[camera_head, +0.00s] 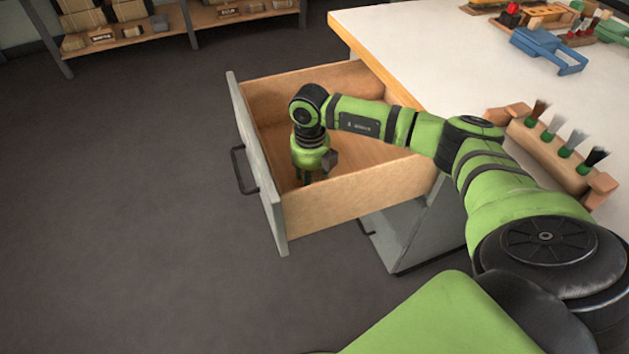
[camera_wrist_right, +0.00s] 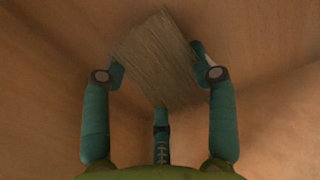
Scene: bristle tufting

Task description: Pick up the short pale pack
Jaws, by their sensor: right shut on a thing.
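My right gripper (camera_head: 308,178) reaches down into the open wooden drawer (camera_head: 360,200). In the right wrist view my right gripper (camera_wrist_right: 160,75) has its fingers closed on a short pale pack (camera_wrist_right: 155,55) of straight bristle-like strands. The pack sits tilted between the fingers, with the drawer's wood around it. I cannot tell whether it touches the drawer floor. In the head view the pack is hidden by the gripper and the drawer wall. My left gripper is not in view.
The drawer front has a dark handle (camera_head: 241,170). The white-topped bench (camera_head: 420,45) is at the right, with a brush rack (camera_head: 550,150) near its edge and a blue tool (camera_head: 545,48) farther back. Shelves (camera_head: 160,40) stand at the back left. The dark floor at left is clear.

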